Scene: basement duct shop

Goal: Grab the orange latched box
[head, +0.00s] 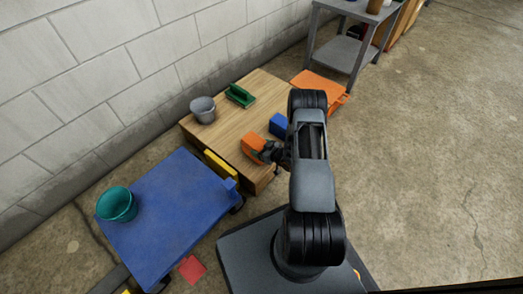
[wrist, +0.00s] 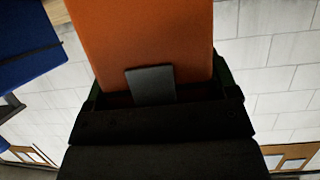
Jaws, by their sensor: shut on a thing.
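The orange latched box (head: 252,145) is at the front part of the low wooden table, at the tip of my arm. In the wrist view the orange box (wrist: 140,35) fills the top middle, with a grey latch (wrist: 151,85) on its near face. My gripper (head: 268,152) is shut on the box; in the wrist view its dark body covers the box's lower end. I cannot tell whether the box touches the table top.
A blue box (head: 279,124) stands close right of the orange one on the wooden table (head: 225,145). A grey bucket (head: 203,110) and a green tool (head: 240,95) sit farther back. A blue cart (head: 165,220) with a teal bucket (head: 117,204) stands left. Open floor lies right.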

